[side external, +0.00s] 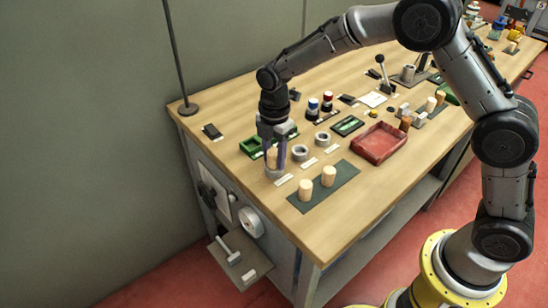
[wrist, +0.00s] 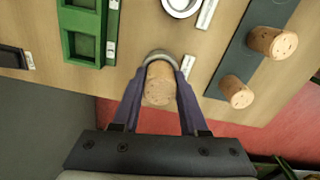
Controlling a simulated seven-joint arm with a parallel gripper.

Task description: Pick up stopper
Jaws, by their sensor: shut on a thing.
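My gripper (side external: 274,162) is low over the near left part of the bench, pointing down. Its fingers are shut on a cork stopper (wrist: 160,86), which shows between them in the wrist view. A grey ring (wrist: 160,54) lies right at the held stopper; whether the stopper sits inside it or just above it, I cannot tell. Two more cork stoppers stand on a dark green mat (side external: 342,184) to the right: a near one (side external: 306,191) and a farther one (side external: 328,176). Both also show at the right in the wrist view.
More grey rings, one near (side external: 299,152) and one farther (side external: 322,138), stand in a row with white labels. A green holder (side external: 251,147) is behind the gripper. A red tray (side external: 380,142) lies to the right. The bench's front edge is close by.

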